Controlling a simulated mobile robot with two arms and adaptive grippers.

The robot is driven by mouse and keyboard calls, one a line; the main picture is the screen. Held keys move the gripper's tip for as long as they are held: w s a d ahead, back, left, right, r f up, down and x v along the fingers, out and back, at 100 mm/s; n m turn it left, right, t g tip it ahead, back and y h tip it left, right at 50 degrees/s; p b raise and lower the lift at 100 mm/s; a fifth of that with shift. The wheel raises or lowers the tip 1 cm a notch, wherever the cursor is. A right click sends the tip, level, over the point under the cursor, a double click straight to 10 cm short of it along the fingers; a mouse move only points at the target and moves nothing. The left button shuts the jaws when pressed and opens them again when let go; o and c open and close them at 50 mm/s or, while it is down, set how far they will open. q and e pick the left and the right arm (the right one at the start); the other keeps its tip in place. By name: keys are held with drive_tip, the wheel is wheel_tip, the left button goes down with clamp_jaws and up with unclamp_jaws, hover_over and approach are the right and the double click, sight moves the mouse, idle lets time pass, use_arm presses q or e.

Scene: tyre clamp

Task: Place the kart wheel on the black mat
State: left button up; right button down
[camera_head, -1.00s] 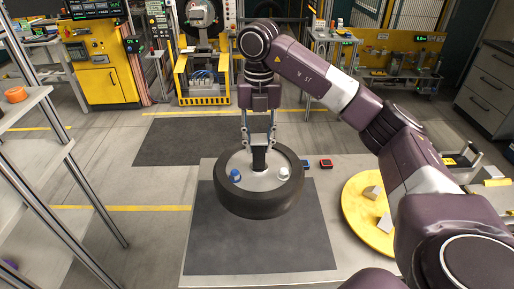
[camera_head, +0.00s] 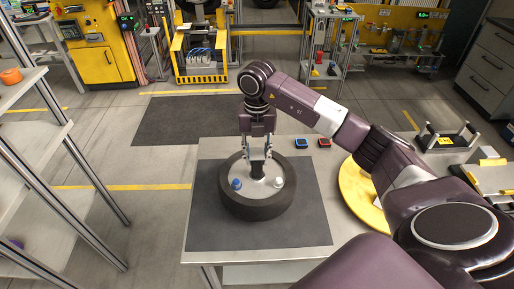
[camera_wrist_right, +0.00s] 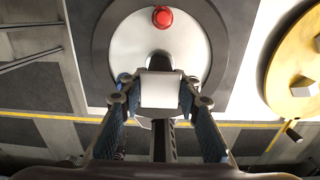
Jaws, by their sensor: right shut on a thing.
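The kart wheel (camera_head: 233,207) is a black tyre with a pale disc, a dark central post and small blue and white knobs. It lies flat over the black mat (camera_head: 305,225) on the table; I cannot tell whether it touches the mat. My right gripper (camera_head: 257,160) is above the wheel's middle, shut on its central post. In the right wrist view the fingers (camera_wrist_right: 158,92) close around the post's pale top, with the wheel's disc (camera_wrist_right: 125,50) and a red knob beyond. The left gripper is not in view.
A yellow round plate (camera_head: 358,195) is at the table's right, partly behind my arm. A blue device (camera_head: 301,143) and a red device (camera_head: 325,143) lie at the table's far edge. A metal shelf (camera_head: 85,165) stands at the left. Another dark mat (camera_head: 180,120) lies on the floor.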

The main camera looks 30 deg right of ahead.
sight(257, 165)
wheel_tip(257, 165, down, 3)
drive_tip(key=shift+r+p, duration=0.1)
drive_tip(key=shift+p, duration=0.25)
drive_tip(key=shift+f, duration=0.25)
drive_tip(key=c, duration=1.4)
unclamp_jaws()
drive_tip(key=shift+s+a+f, duration=0.1)
drive_tip(key=shift+s, duration=0.05)
drive_tip(key=shift+c, duration=0.2)
wheel_tip(257, 165, up, 11)
drive_tip(key=b, duration=0.3)
drive_tip(key=shift+r, duration=0.65)
